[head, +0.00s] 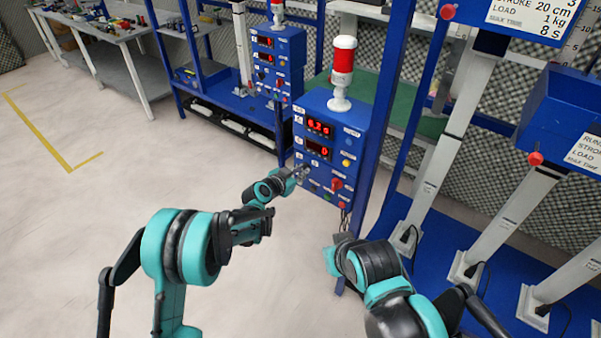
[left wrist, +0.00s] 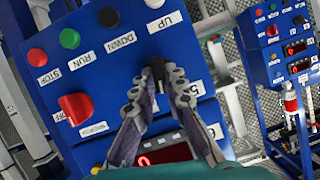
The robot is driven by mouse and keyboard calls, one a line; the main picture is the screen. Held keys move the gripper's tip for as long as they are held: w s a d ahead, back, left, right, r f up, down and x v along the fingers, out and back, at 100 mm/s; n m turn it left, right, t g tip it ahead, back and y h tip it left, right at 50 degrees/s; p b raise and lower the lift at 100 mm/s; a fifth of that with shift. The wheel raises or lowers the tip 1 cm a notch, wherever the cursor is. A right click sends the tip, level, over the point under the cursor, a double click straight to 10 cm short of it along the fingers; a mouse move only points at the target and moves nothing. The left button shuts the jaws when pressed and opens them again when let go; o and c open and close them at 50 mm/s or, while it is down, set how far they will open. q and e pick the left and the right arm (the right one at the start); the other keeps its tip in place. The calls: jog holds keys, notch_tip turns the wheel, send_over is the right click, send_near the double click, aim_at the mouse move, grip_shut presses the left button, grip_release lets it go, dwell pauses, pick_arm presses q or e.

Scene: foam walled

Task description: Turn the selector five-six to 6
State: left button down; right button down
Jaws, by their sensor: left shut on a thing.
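The selector five-six is a small black knob (left wrist: 158,68) on the blue control box (head: 318,97), by labels reading 5 and 6 in the left wrist view. My left gripper (left wrist: 157,85) is shut on this knob, its fingertips on either side of it. In the head view my left gripper (head: 302,172) is at the lower left of the box's front and hides the knob. Which number the knob points at cannot be told. My right arm is low at the right of the head view, its gripper (head: 342,240) below the box, its fingers unclear.
Beside the selector are UP and DOWN buttons, a green RUN button (left wrist: 70,38), a red STOP button (left wrist: 37,56) and a red rotary switch (left wrist: 75,108). Red displays (head: 319,127) glow on the box, under a red-and-white lamp (head: 343,62). Blue frame posts stand to the right.

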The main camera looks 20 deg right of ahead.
pick_arm(q)
jog(key=shift+s+f+m+t+y+b, duration=0.15)
jog(key=shift+m+t+y+b, duration=0.45)
jog(key=shift+m, duration=0.6)
jog(key=shift+d, duration=0.1)
jog(key=c, duration=1.6)
grip_release()
jog(key=shift+o, duration=0.2)
jog(key=v, duration=1.2)
jog(key=shift+f, duration=0.15)
jog(key=shift+s, duration=0.1)
